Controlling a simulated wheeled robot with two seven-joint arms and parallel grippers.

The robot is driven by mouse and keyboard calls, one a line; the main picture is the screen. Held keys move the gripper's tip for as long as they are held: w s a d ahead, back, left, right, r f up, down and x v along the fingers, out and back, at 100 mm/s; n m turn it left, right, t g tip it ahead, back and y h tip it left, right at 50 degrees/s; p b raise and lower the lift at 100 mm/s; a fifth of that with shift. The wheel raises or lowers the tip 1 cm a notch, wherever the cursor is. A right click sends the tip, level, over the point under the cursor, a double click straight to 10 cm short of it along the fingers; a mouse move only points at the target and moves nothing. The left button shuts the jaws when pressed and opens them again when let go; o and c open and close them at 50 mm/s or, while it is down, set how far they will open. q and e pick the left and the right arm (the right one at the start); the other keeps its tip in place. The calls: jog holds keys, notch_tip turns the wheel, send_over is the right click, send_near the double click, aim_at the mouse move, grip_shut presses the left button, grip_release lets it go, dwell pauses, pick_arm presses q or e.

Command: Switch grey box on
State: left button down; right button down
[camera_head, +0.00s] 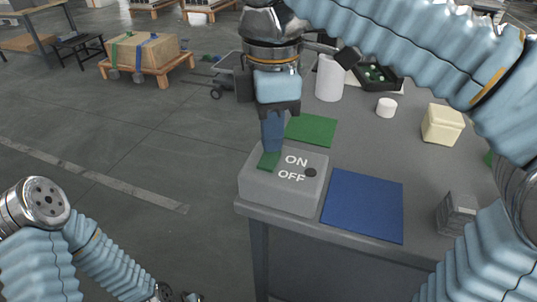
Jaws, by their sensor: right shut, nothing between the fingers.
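The grey box (253,186) sits on the near left corner of the grey table. Its sloped top carries white ON and OFF lettering, with ON above OFF. A green piece (268,161) lies at the left of the lettering, and a small dark round spot (310,172) is at the right. My right gripper (271,147) points down over the box with its blue fingers shut and empty. The fingertips are right at the green piece; I cannot tell if they touch it. They partly hide the box's back left edge.
A blue mat (363,206) lies right of the box and a green mat (312,130) behind it. A white cylinder (330,80), a small white cap (386,107), a cream box (442,124) and a grey block (456,214) stand on the table. Open floor lies left.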

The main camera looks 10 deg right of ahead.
jog(key=shift+f+b, duration=0.35)
jog(key=shift+f, duration=0.2)
notch_tip(320, 180, up, 3)
jog(key=p, duration=0.3)
jog(key=shift+f, duration=0.15)
notch_tip(320, 180, up, 2)
jog(key=shift+r+p, duration=0.1)
jog(key=shift+p, duration=0.6)
jog(key=shift+r, duration=1.1)
